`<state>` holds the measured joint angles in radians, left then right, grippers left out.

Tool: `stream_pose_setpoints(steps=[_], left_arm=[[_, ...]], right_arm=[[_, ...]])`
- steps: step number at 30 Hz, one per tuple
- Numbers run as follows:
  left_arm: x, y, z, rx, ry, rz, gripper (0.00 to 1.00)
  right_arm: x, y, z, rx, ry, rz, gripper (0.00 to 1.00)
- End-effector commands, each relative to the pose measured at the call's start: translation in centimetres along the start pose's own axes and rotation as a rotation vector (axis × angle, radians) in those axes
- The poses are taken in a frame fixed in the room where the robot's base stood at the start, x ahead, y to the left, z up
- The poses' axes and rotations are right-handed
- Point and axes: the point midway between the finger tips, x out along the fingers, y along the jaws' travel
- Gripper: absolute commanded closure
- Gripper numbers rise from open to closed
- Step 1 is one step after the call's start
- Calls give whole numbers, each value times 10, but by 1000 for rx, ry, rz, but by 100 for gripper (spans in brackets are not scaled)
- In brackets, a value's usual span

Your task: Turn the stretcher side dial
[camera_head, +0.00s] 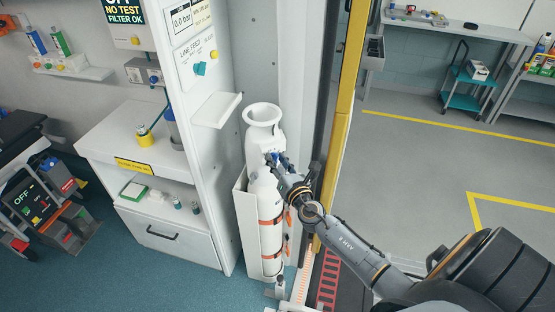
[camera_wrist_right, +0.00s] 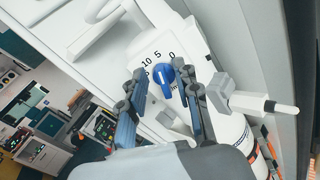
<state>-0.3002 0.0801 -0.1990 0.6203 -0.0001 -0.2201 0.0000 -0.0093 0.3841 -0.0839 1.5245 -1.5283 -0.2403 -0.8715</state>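A blue dial (camera_wrist_right: 164,80) sits on the white head of a gas cylinder (camera_head: 265,215), with the marks 0, 5 and 10 printed around it. The dial's exact setting is hard to tell. My right gripper (camera_wrist_right: 168,84) is at the dial, one finger on each side of it. The fingers are apart, and gaps show between them and the dial. In the head view my right gripper (camera_head: 279,162) reaches the cylinder head from the right and largely covers the dial. My left gripper is not in view.
The cylinder stands strapped in a white bracket (camera_head: 243,220) beside a wall panel with a small shelf (camera_head: 217,109). A yellow post (camera_head: 338,125) rises close to my right arm. A white cabinet (camera_head: 150,190) and a dark device with an OFF screen (camera_head: 36,203) are at left.

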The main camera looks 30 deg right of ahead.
Motion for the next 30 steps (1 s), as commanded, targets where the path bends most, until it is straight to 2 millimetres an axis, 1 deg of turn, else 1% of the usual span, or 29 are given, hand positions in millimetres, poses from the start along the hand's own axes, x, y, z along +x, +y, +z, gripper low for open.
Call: stream_pose_setpoints(steps=[2,3,5,6,7,14,19,23,30], left_arm=[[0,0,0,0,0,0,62],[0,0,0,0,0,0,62],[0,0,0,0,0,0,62],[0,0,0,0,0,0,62],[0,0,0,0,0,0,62],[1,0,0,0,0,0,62],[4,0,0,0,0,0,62],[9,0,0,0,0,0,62],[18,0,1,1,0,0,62]], right_arm=[[0,0,0,0,0,1,69],[0,0,0,0,0,1,73],[0,0,0,0,0,1,85],[0,1,0,1,0,1,93],[0,1,0,1,0,1,99],[0,1,0,9,0,3,100],[0,1,-1,57,-1,3,100],[0,1,-1,132,0,4,100],[0,0,-2,322,1,5,100]])
